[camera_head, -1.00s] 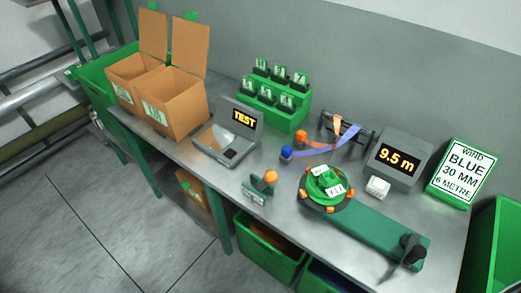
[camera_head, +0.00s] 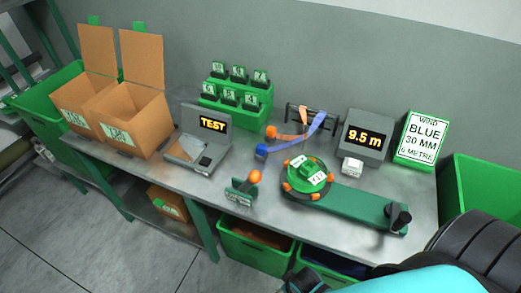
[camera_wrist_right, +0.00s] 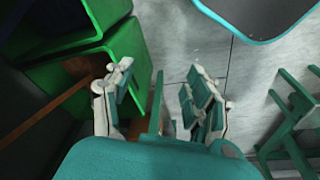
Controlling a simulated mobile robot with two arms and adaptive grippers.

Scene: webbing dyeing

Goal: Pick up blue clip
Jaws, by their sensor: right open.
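The blue clip (camera_head: 262,150) sits on the grey workbench (camera_head: 235,172), at the end of a blue webbing strip (camera_head: 295,142). An orange clip (camera_head: 271,132) lies just behind it on an orange strip. My right gripper (camera_wrist_right: 160,100) is open and empty in the right wrist view, low beside green bins and above the floor. It is well away from the clip, which does not show in that view. Part of my right arm fills the lower right of the head view. My left gripper is not in view.
A green winder (camera_head: 345,203) with a round head lies in front of the strips. A green stand with an orange ball (camera_head: 255,177), the TEST device (camera_head: 213,125) and the 9.5 m display (camera_head: 365,138) stand around. Green bins (camera_head: 258,250) are under the bench.

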